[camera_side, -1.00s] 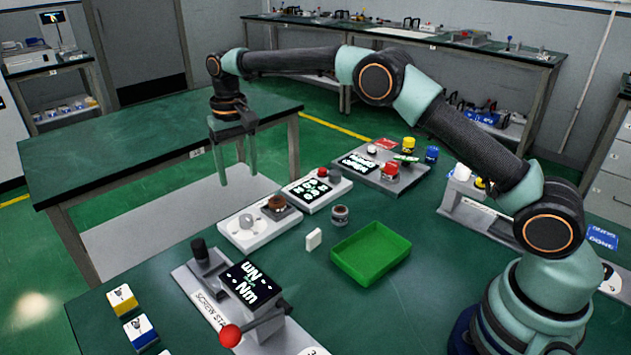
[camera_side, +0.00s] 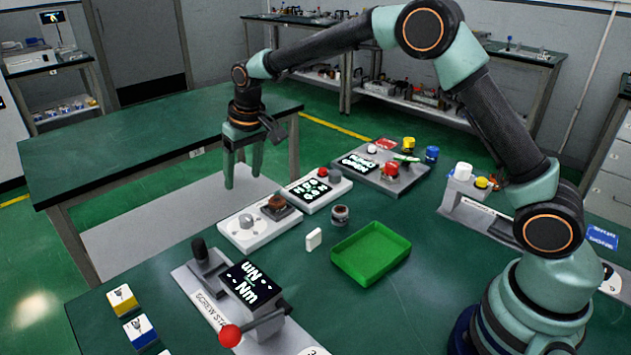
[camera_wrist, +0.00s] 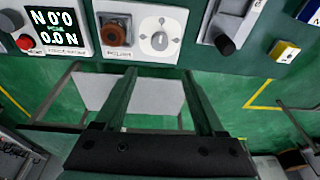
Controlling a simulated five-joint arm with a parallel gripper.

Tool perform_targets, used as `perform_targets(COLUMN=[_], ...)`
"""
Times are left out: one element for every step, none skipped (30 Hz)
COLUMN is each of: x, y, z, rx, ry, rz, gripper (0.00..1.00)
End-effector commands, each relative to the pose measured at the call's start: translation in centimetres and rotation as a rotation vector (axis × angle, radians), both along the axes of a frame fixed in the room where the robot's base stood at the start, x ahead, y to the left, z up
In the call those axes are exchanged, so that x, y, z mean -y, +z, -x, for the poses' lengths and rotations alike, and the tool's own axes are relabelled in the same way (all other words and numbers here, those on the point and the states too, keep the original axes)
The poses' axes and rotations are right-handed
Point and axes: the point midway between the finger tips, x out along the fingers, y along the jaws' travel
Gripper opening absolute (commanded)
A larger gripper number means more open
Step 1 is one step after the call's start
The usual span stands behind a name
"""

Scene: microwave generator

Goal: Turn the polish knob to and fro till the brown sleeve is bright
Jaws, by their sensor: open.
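The polish station is a white box with a pale round polish knob (camera_side: 246,220) on its left part. The knob also shows in the wrist view (camera_wrist: 159,41), with dots around it. The brown sleeve (camera_side: 277,203) sits beside the knob on a dark square holder; it looks dull brown in the wrist view (camera_wrist: 115,34). My gripper (camera_side: 243,181) is open and empty, its fingers pointing down, apart from the knob and beyond the station's far side. In the wrist view my gripper (camera_wrist: 158,75) has its fingertips short of the station.
A green tray (camera_side: 335,258), a small white block (camera_side: 314,239) and a grey ringed cylinder (camera_side: 340,215) are near the station. The screw station (camera_side: 205,290) with its red-balled lever stands in front. A station with a screen (camera_side: 328,180) adjoins behind.

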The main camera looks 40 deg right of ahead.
Motion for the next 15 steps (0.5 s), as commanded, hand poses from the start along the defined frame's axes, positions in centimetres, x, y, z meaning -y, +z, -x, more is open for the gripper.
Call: perform_targets(x=[0.1,0.2,0.3,0.3,0.4,0.5,0.5,0.6,0.6,0.6,0.6,0.7,0.7,0.7,0.7], y=[0.1,0.0,-0.1,-0.1,-0.1,-0.2,-0.3,-0.3,-0.4,-0.4,-0.4,-0.5,-0.5,-0.6,-0.8], z=[0.7,1.0,1.5,1.8,2.1,2.5,2.7,3.0,3.2,3.4,3.5,3.6,3.7,3.7,3.6], rx=[0.030,0.049,0.070,0.087,0.103,0.120,0.132,0.141,0.152,0.161,0.166,0.171,0.174,0.175,0.175], ry=[0.028,0.047,0.067,0.082,0.095,0.113,0.123,0.133,0.142,0.148,0.154,0.159,0.162,0.163,0.164], rz=[0.002,0.003,0.005,0.007,0.009,0.012,0.014,0.015,0.016,0.018,0.019,0.020,0.020,0.021,0.022], gripper=[0.72,0.72,0.72,0.72,0.72,0.72,0.72,0.72,0.72,0.72,0.72,0.72,0.72,0.72,0.72])
